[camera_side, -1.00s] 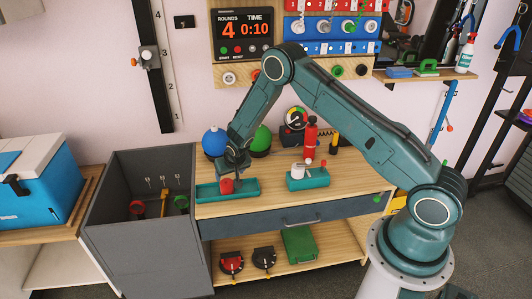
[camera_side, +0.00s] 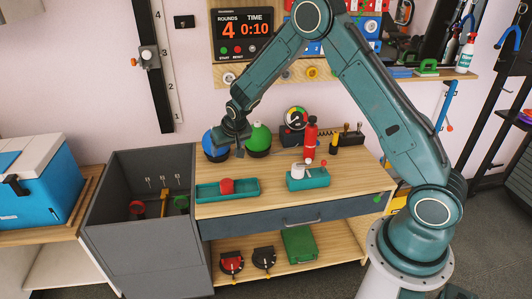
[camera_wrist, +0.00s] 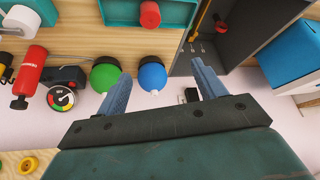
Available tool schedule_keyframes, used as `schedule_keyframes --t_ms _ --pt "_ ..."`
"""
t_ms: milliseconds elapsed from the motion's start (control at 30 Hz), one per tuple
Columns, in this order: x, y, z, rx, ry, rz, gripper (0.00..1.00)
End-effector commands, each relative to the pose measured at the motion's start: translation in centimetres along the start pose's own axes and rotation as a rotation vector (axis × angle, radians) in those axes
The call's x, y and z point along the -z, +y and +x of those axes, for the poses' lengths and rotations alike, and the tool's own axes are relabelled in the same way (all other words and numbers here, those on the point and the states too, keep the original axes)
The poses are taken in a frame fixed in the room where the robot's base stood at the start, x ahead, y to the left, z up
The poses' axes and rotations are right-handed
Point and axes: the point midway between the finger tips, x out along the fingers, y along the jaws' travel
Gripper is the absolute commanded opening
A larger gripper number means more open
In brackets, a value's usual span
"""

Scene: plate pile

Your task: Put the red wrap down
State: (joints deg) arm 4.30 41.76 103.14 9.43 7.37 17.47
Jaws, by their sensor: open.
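The red wrap (camera_side: 227,186) is a small red roll standing in the left teal tray (camera_side: 246,188) on the wooden bench top. It also shows in the wrist view (camera_wrist: 150,14), in the teal tray at the top edge. My gripper (camera_side: 230,150) is above and behind the tray, clear of the wrap.
A second teal tray (camera_side: 312,181) holds a white roll (camera_side: 297,169). A red extinguisher (camera_side: 310,135) stands behind it. A deep grey bin (camera_side: 115,205) adjoins the bench at left.

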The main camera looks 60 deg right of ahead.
Motion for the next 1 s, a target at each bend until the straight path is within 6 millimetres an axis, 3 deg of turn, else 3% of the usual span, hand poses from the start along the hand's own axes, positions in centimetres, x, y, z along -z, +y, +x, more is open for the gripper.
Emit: schedule_keyframes --t_ms 100,467,767,1000 --pt "0.6 -0.1 -4.2 0.017 0.001 -0.017 0.69" --pt "-0.3 0.3 -15.4 0.061 -0.009 -0.081 0.69" --pt "-3.1 1.4 -23.7 0.097 -0.014 -0.142 0.69" --pt "-6.5 2.8 -29.4 0.125 -0.016 -0.195 0.69"
